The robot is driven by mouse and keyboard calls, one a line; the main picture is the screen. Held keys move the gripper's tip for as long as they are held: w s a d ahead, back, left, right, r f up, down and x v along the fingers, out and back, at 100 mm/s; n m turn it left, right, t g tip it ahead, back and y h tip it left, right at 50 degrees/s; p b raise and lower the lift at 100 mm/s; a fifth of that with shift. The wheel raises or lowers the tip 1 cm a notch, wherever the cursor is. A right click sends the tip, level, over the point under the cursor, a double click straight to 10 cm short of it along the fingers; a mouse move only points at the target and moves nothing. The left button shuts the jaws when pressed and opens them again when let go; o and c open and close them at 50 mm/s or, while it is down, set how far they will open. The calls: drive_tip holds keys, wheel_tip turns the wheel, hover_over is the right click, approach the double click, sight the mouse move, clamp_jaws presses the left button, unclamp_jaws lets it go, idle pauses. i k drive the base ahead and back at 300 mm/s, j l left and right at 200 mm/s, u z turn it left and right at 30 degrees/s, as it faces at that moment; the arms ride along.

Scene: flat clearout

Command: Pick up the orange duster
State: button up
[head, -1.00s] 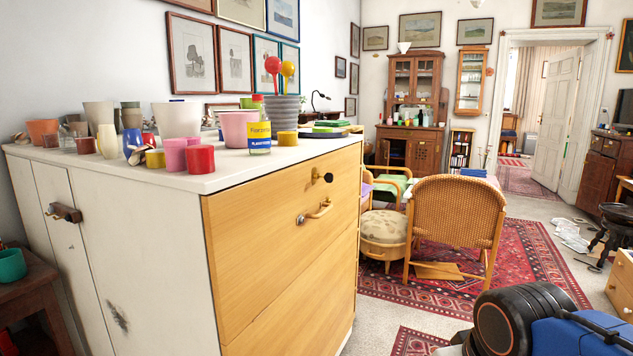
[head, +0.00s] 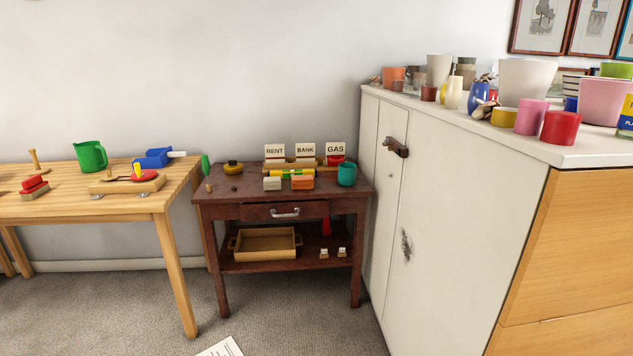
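An orange block-shaped thing (head: 301,183), which looks like the orange duster, lies near the front edge of the dark red-brown side table (head: 230,197). A similar block with a pale grey front (head: 272,184) sits just left of it. A teal cup (head: 347,175) stands to its right. Behind it are a yellow-green rod (head: 298,173) and a wooden rack with cards reading RENT, BANK and GAS (head: 305,150). My gripper is not in view.
A light wooden table (head: 130,203) with a green mug (head: 91,157) and a blue dustpan-like thing (head: 155,158) stands left. A tall white cabinet (head: 440,180) bounds the right. Carpet in front is open, with a paper sheet (head: 222,348) on it.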

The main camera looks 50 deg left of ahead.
sight(299, 182)
drive_tip(key=u, duration=1.75)
drive_tip(key=i+u, duration=0.15)
drive_tip(key=i, duration=0.35)
drive_tip(key=i+l+u, duration=0.1)
drive_tip(key=i, duration=0.4)
drive_tip(key=i+l+u, duration=0.15)
drive_tip(key=i, duration=0.35)
